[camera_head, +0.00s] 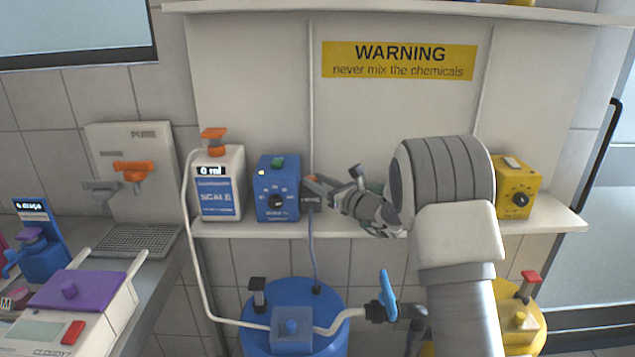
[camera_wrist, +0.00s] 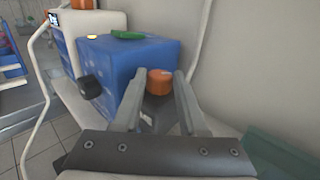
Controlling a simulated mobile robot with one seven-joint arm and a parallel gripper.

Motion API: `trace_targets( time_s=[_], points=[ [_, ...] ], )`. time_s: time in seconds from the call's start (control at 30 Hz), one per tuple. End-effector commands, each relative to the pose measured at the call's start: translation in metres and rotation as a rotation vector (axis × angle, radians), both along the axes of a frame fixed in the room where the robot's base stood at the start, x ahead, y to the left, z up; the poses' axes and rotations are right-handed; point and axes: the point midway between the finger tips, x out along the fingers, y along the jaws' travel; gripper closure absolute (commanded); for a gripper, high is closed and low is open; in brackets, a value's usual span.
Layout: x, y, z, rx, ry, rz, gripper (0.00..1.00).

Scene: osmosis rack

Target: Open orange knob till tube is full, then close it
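An orange knob (camera_wrist: 160,77) sits on a small dark grey part (camera_wrist: 157,106) beside a blue box (camera_wrist: 125,60); it also shows in the head view (camera_head: 316,184). My gripper (camera_wrist: 158,92) is open, its two fingers spread on either side of the orange knob. I cannot tell whether they touch it. In the head view my gripper (camera_head: 333,186) reaches in from the right. A white tube (camera_head: 192,245) runs from the scale bottle (camera_head: 234,170) to the blue tank (camera_head: 262,330). A thin bluish hose (camera_head: 313,250) runs from the grey part to that tank. Their fill cannot be told.
The scale bottle reads 0 ml and has an orange top (camera_head: 213,138). The blue box (camera_head: 278,200) has a black dial and green button. A yellow box (camera_head: 518,190) stands at the shelf's right. An orange tap (camera_head: 132,169) is on the left panel.

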Motion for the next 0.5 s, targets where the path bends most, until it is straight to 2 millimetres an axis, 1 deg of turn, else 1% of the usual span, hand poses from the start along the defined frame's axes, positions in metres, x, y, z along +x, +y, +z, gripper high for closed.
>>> trace_targets(
  time_s=[0.03, 0.1, 0.13, 0.37, 0.5],
  points=[
    [-0.0001, -0.0001, 0.0001, 0.0, 0.0, 0.0, 0.84],
    [-0.0002, -0.0001, 0.0002, 0.0, 0.0, 0.0, 0.96],
    [-0.0002, -0.0001, 0.0001, 0.0, 0.0, 0.0, 1.0],
    [0.0003, -0.0009, 0.0003, 0.001, -0.001, 0.008, 1.0],
    [0.0011, -0.0023, 0.0004, 0.0, -0.001, 0.045, 1.0]
  ],
)
